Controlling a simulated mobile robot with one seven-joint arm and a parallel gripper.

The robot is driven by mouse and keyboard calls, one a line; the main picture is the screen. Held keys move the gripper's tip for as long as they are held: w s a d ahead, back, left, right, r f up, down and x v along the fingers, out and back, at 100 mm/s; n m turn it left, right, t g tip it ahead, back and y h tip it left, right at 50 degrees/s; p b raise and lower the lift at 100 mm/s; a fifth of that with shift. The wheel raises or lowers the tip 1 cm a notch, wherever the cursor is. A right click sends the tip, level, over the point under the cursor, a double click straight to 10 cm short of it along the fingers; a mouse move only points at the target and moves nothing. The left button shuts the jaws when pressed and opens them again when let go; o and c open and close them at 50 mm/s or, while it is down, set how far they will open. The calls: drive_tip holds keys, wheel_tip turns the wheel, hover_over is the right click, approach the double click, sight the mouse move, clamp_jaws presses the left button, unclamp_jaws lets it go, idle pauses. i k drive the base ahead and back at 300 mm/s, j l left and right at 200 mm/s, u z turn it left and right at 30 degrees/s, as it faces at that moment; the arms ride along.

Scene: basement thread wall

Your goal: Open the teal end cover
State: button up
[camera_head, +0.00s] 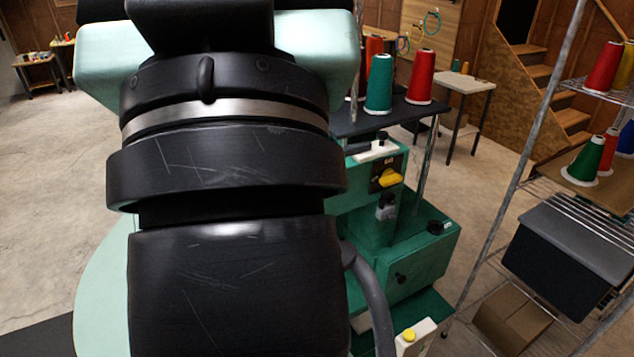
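A dark teal machine (368,206) stands just right of my large black arm link, which hides its left part. A boxy teal end section (425,258) juts out at the machine's right, with a black knob on top and another dark knob on its front face. I cannot tell for certain which panel is the end cover; no open gap shows on this section. The machine also carries a yellow knob (388,178) on a black plate and a white block with a yellow button (410,337) low down. My gripper is not visible.
Teal and red thread cones (379,84) stand on a dark shelf (395,112) above the machine. A wire rack (560,195) with cones, a dark bin (570,258) and a cardboard box (512,318) stands close on the right. A small table (468,82) and wooden stairs are behind.

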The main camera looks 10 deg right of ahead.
sight(409, 273)
drive_tip(key=i+l, duration=0.1)
drive_tip(key=l, duration=0.8)
drive_tip(key=i+l, duration=0.1)
drive_tip(key=l, duration=0.8)
drive_tip(key=u, duration=0.05)
